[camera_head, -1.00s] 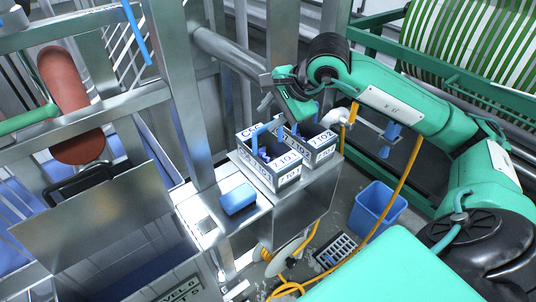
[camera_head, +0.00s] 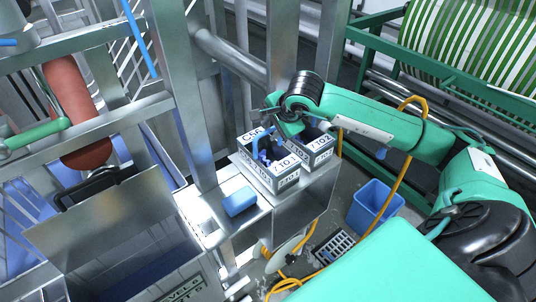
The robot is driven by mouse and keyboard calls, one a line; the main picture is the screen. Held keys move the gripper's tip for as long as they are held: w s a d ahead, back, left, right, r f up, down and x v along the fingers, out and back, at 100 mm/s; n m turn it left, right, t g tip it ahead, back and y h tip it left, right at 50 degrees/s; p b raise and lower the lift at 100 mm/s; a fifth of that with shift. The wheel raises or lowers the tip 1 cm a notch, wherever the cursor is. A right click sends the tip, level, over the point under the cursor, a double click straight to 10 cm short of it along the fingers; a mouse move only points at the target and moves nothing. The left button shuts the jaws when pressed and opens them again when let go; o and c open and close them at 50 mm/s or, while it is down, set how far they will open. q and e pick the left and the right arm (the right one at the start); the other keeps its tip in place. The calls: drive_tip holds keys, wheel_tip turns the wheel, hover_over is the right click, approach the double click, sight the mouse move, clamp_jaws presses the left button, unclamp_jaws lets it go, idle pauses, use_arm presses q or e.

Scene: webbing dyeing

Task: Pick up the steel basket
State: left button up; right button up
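Two small open steel baskets with white number labels stand side by side on a steel ledge (camera_head: 222,205). The nearer basket (camera_head: 277,181), labelled 7101, has a blue part standing up inside it. The farther basket (camera_head: 318,157), labelled 7102, is at its right and partly hidden by my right arm. My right gripper (camera_head: 266,111) is above the back of the baskets, apart from them as far as I can see. Its fingers are small and partly hidden by the wrist, so their opening is unclear.
A blue block (camera_head: 240,201) lies on the ledge in front of the baskets. Steel posts (camera_head: 189,100) rise close behind and left. A blue bin (camera_head: 374,204) and yellow hoses are on the floor at right. A green-striped roll (camera_head: 470,45) is at top right.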

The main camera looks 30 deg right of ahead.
sight(268, 130)
drive_tip(key=p+x, duration=0.1)
drive_tip(key=x, duration=0.2)
drive_tip(key=shift+a+p, duration=0.15)
drive_tip(key=shift+p, duration=0.25)
drive_tip(key=shift+w+f, duration=0.15)
drive_tip(key=shift+f, duration=0.15)
clamp_jaws()
drive_tip(key=shift+r, duration=0.1)
idle(0.8)
